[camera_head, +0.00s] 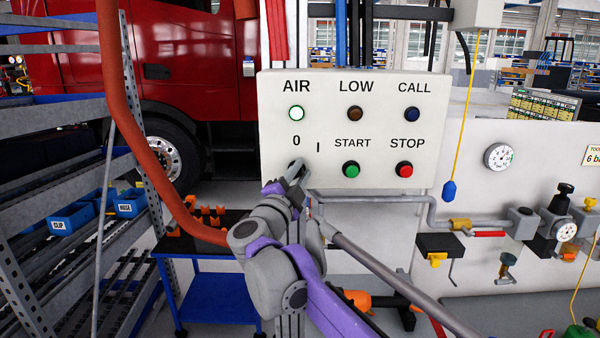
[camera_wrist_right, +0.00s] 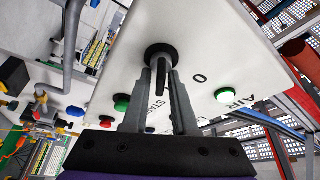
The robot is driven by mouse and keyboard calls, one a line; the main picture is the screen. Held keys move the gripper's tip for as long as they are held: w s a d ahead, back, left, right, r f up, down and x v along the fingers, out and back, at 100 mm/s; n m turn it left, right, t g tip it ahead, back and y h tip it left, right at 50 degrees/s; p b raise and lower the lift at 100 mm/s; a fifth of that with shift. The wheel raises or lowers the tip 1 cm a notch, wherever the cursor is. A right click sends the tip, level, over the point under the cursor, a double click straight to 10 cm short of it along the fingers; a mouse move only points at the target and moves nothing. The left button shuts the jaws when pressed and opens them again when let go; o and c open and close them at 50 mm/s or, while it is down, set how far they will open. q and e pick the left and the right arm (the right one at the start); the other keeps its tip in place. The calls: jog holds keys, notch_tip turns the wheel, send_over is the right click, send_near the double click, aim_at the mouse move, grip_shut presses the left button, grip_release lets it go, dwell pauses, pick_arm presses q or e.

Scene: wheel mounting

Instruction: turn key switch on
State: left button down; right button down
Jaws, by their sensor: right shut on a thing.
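The key switch (camera_wrist_right: 161,52) is a round black switch with a narrow dark handle, on the white control panel (camera_head: 335,95). In the head view it sits below the "0" and "I" marks, mostly hidden by my right gripper (camera_head: 297,174). In the right wrist view my right gripper (camera_wrist_right: 161,80) has its two grey fingers on either side of the handle, shut on it. I cannot tell clearly which mark the handle points to. The AIR lamp (camera_head: 297,113) glows white-green. My left gripper is not in view.
The green START button (camera_head: 351,169) and red STOP button (camera_head: 404,169) are close to the right of the switch. An orange-red hose (camera_head: 122,100) hangs at the left by a metal shelf rack (camera_head: 60,125). Pipes and gauges (camera_head: 499,156) are at the right.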

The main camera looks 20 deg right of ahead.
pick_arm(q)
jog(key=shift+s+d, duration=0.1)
pick_arm(e)
jog(key=c, duration=1.2)
grip_release()
jog(key=shift+c, duration=0.2)
jog(key=shift+o, duration=1.5)
jog(key=shift+w+a, duration=0.1)
jog(key=shift+a, duration=0.05)
jog(key=shift+s+a+f, duration=0.15)
jog(key=shift+s, duration=0.15)
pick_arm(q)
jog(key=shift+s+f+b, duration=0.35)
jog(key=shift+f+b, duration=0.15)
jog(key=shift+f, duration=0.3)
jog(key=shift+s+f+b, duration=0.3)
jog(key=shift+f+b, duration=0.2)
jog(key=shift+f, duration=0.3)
pick_arm(e)
jog(key=v, duration=1)
